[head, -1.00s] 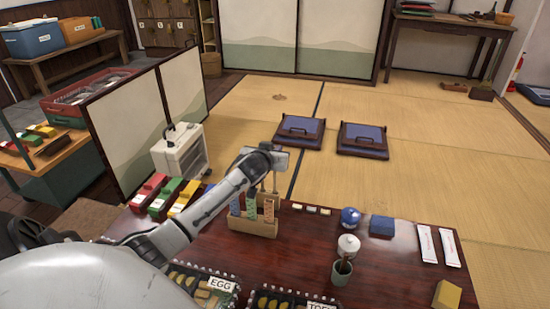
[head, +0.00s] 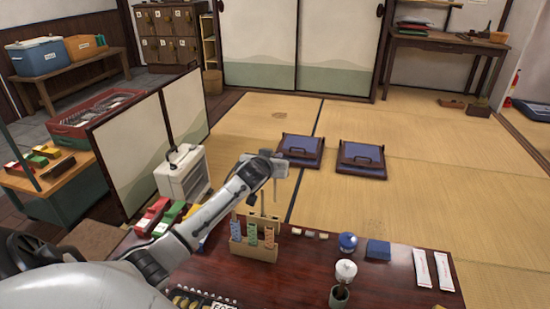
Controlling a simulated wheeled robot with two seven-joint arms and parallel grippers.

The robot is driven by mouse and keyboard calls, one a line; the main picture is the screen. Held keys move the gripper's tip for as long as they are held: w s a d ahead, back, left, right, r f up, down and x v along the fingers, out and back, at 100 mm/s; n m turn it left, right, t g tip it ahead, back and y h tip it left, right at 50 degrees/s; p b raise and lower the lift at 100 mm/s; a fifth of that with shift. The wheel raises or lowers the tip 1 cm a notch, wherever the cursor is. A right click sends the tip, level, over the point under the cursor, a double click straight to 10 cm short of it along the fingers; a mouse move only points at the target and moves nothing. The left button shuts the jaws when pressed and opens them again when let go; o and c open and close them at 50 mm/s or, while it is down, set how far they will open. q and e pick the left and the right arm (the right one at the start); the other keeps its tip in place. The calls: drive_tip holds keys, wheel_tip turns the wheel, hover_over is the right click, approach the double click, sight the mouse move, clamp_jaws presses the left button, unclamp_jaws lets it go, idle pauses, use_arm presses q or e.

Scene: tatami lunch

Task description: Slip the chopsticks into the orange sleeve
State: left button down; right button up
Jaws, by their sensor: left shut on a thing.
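My left gripper (head: 269,186) is above a wooden rack (head: 254,250) on the dark red table. It is shut on the thin chopsticks (head: 263,201), which point down, roughly upright. Their lower ends are near the back of the rack, and I cannot tell whether they touch anything. The rack holds upright patterned paper sleeves in a row: one at the left (head: 235,228), one in the middle (head: 252,234) and one at the right (head: 268,238). They are small, and I cannot tell surely which is the orange one. My right gripper is not in view.
On the table (head: 400,284) stand a blue round pot (head: 348,242), a white pot (head: 346,270), a dark cup (head: 339,297), a blue box (head: 378,250) and white packets (head: 432,270). Coloured boxes (head: 150,216) lie left of the rack. Clear tabletop lies right of the rack.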

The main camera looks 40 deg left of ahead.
use_arm(q)
drive_tip(key=shift+r+p, duration=1.6)
drive_tip(key=shift+r, duration=0.2)
